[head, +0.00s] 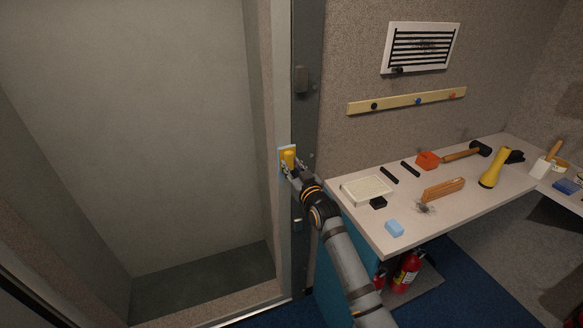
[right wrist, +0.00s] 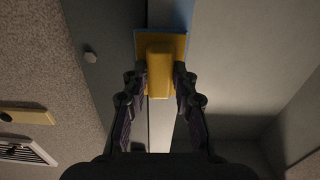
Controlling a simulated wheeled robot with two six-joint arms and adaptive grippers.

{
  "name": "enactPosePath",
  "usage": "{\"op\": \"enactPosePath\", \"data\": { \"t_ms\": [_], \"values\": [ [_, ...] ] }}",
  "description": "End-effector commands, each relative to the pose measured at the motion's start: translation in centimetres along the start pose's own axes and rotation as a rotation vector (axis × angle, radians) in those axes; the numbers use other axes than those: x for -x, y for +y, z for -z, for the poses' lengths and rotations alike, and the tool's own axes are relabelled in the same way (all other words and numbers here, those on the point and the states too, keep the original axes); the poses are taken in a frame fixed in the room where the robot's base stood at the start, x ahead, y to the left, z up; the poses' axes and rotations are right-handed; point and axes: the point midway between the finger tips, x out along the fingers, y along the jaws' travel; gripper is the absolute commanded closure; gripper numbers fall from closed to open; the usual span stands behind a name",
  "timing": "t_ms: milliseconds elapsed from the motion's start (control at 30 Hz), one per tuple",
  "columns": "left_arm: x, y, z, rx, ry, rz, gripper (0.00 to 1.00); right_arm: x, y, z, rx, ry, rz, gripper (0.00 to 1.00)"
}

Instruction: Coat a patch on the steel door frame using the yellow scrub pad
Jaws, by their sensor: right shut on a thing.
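The yellow scrub pad (head: 289,157) is at the steel door frame (head: 303,120), at about mid-height in the head view. My right gripper (head: 289,167) is shut on its yellow grip. In the right wrist view the pad (right wrist: 159,70) sits between the two fingers of my right gripper (right wrist: 160,85), with its flat plate toward the frame. A pale blue patch (right wrist: 178,14) shows behind and around the plate's edge. I cannot tell whether the pad touches the surface. The frame also shows in the right wrist view (right wrist: 90,30). My left gripper is not in view.
A bench (head: 385,235) stands right of the frame. Red extinguishers (head: 405,272) stand below. The doorway (head: 150,130) is open space.

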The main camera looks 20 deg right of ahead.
Motion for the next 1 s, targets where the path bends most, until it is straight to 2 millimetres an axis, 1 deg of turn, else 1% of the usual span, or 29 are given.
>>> {"op": "enactPosePath", "data": {
  "t_ms": [33,167,267,500,633,867,1000],
  "values": [
    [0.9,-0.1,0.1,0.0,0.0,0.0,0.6,0.0,0.0,1.0,0.0,0.002,0.0,0.98],
    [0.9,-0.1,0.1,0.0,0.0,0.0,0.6,0.1,0.0,0.9,0.0,0.001,0.0,0.98],
    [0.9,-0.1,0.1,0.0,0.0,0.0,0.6,0.1,-0.3,0.9,-0.002,0.001,0.0,0.98],
    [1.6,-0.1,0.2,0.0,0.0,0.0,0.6,-0.1,-2.8,1.0,-0.004,0.0,0.001,0.98],
    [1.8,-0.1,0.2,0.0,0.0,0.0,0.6,-0.1,-3.8,1.0,-0.002,0.001,0.0,0.98],
    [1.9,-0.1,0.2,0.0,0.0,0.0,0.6,-0.1,-4.0,1.1,-0.001,0.001,0.0,0.98],
    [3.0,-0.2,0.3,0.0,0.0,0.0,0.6,-0.1,-4.0,2.2,0.0,0.002,0.0,0.98]
  ]
}}
